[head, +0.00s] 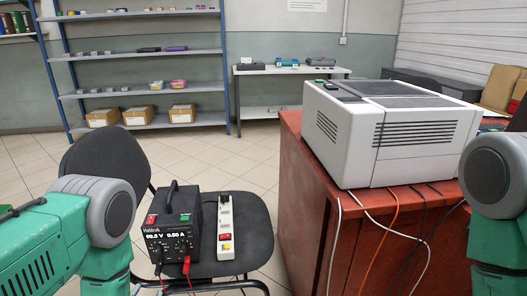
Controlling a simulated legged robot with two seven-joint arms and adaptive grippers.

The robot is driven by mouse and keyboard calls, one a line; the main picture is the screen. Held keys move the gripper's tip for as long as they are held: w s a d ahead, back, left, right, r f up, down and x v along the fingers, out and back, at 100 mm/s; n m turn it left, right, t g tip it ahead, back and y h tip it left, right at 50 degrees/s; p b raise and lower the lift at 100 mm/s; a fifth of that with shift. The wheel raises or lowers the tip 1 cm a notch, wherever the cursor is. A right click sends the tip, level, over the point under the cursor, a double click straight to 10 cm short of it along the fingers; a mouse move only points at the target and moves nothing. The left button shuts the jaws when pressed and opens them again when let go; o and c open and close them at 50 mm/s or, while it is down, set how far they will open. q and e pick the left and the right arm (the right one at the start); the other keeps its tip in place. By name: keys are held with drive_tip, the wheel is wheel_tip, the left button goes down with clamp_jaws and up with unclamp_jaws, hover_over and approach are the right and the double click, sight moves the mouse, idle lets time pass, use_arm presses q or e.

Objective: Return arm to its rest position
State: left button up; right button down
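My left arm shows at the lower left as a green link and a grey round joint, with a further green link running down out of the picture. My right arm shows at the right edge, also with a grey round joint and green links below it. No fingers of either gripper are in the picture, so I cannot see whether they are open or shut or hold anything. Neither arm visibly touches anything in view.
A black chair (104,155) holds a power supply (172,222) with red and black leads and a power strip (226,228). A grey-white machine (378,128) stands on a reddish cabinet (300,172), cables hanging in front. Shelves (150,53) and a side table (290,72) stand behind.

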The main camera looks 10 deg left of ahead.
use_arm(q)
drive_tip(key=s+d+r+g+h+p, duration=0.1)
drive_tip(key=s+d+r+g+p, duration=0.1)
drive_tip(key=s+g, duration=0.3)
drive_tip(key=s+d+r+n+g+h+p, duration=0.1)
drive_tip(key=s+g, duration=0.4)
drive_tip(key=s, duration=0.8)
drive_tip(key=s+d+r+n+g+h+p, duration=0.1)
drive_tip(key=s+d+r+g+p, duration=0.1)
drive_tip(key=s, duration=0.6)
drive_tip(key=d+g+p, duration=0.1)
drive_tip(key=g+p, duration=0.1)
drive_tip(key=p, duration=0.1)
drive_tip(key=shift+s+r+g+p, duration=0.3)
drive_tip(key=shift+s+r+g, duration=0.05)
drive_tip(key=shift+s+g, duration=0.05)
drive_tip(key=shift+w, duration=0.15)
drive_tip(key=shift+c, duration=0.6)
